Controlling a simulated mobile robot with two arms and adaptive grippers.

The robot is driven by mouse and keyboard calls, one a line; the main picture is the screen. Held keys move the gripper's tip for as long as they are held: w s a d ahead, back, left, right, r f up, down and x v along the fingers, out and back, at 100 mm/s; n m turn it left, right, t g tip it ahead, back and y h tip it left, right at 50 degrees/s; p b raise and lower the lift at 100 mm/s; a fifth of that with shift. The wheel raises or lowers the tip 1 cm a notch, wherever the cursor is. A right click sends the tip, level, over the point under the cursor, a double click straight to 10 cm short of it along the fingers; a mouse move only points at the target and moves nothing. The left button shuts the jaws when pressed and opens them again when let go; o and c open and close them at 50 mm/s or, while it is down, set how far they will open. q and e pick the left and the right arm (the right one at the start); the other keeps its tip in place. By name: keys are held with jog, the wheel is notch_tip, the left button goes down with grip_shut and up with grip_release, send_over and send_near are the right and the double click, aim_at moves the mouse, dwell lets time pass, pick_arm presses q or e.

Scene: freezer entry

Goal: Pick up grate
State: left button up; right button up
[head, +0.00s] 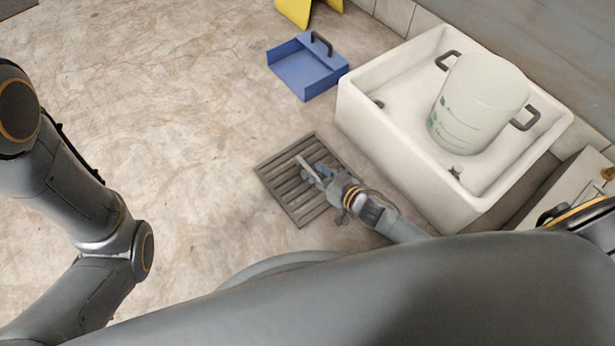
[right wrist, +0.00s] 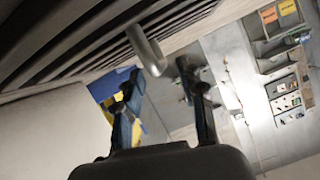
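The grate (head: 283,187) is a dark square of parallel slats with a pale bar-shaped handle (head: 305,166) across it. It appears to lie at floor level in front of the basin. My right gripper (head: 318,173) is over the right part of the grate, close to the handle. In the right wrist view, the grate's slats (right wrist: 70,45) fill the upper left, and the silver handle (right wrist: 146,45) comes near the left fingertip. The fingers (right wrist: 168,75) are apart with a gap between them. Contact with the handle cannot be told. My left gripper is out of view.
The floor (head: 170,100) to the left is clear.

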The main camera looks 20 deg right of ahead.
aim_at(310, 169)
jog(key=b+x, duration=0.1)
jog(key=x, duration=0.1)
jog(key=shift+w+a+f+b, duration=0.1)
jog(key=shift+f+b, duration=0.25)
jog(key=shift+f, duration=0.05)
jog(key=shift+w+a, duration=0.2)
jog(key=shift+w, duration=0.3)
jog(key=shift+c, duration=0.2)
grip_shut()
jog(key=shift+w+r, duration=0.1)
jog(key=shift+r, duration=0.05)
